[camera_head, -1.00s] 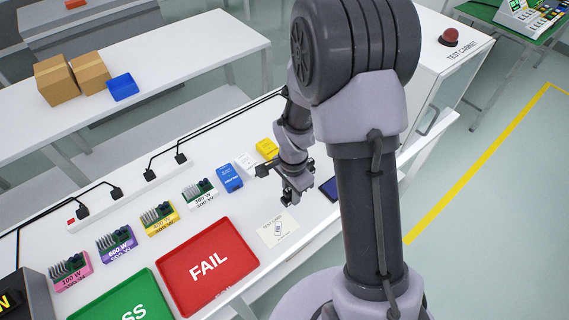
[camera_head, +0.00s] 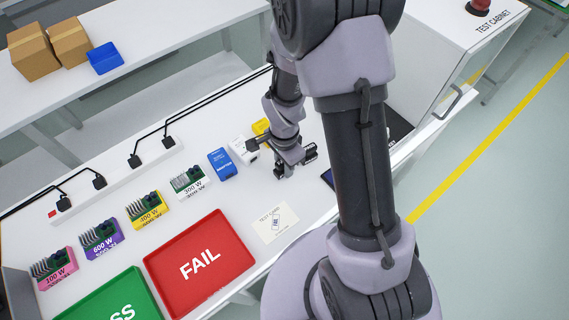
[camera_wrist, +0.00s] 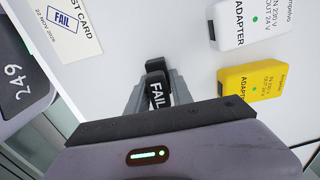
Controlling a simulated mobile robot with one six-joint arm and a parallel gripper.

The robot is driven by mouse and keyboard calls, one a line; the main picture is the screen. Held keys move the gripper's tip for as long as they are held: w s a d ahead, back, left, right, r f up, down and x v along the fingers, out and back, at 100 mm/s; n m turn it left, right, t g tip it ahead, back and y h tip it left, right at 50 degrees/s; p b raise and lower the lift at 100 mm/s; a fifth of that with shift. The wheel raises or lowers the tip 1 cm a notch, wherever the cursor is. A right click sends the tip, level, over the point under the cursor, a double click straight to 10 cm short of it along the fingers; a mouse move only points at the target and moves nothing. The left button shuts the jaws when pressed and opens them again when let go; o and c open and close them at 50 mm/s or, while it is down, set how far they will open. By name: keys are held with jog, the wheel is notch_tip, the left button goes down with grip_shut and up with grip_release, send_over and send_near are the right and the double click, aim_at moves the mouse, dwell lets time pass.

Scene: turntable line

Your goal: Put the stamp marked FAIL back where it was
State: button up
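My gripper (camera_head: 294,166) is over the white bench, above and to the right of the test card. In the wrist view its fingers (camera_wrist: 156,95) are closed around a small black stamp (camera_wrist: 157,94) with FAIL in white letters. The stamp appears clear of the bench. The test card (camera_head: 275,222) lies flat near the front edge; in the wrist view (camera_wrist: 68,22) it carries a blue FAIL mark. I cannot make out an empty stamp place; my arm hides part of the bench on the right.
White (camera_wrist: 248,23) and yellow (camera_wrist: 250,82) adapters lie near the gripper, beside a blue box (camera_head: 221,163). A dark device marked 249 (camera_wrist: 22,85) is on the other side. The red FAIL tray (camera_head: 235,268) and green tray (camera_head: 85,308) are at the front left. The test cabinet (camera_head: 440,60) stands right.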

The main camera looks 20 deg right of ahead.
aim_at(282, 163)
jog(key=o, duration=0.3)
notch_tip(282, 163, up, 12)
jog(key=p, duration=0.5)
jog(key=s+a+r+n+t, duration=0.1)
jog(key=s+r+n+t, duration=0.1)
jog(key=r, duration=0.5)
jog(key=s+a+r+n+t+y, duration=0.1)
jog(key=s+a+r+n+t, duration=0.1)
jog(key=s+r+n, duration=0.2)
jog(key=s+a+r+n+t+y, duration=0.1)
jog(key=s+r+n, duration=0.3)
jog(key=s+r, duration=0.3)
jog(key=shift+a+r+t, duration=0.1)
jog(key=shift+r+t, duration=0.1)
jog(key=shift+r, duration=1.15)
jog(key=shift+a+r+t, duration=0.1)
jog(key=shift+r+t, duration=0.1)
jog(key=shift+r, duration=1.15)
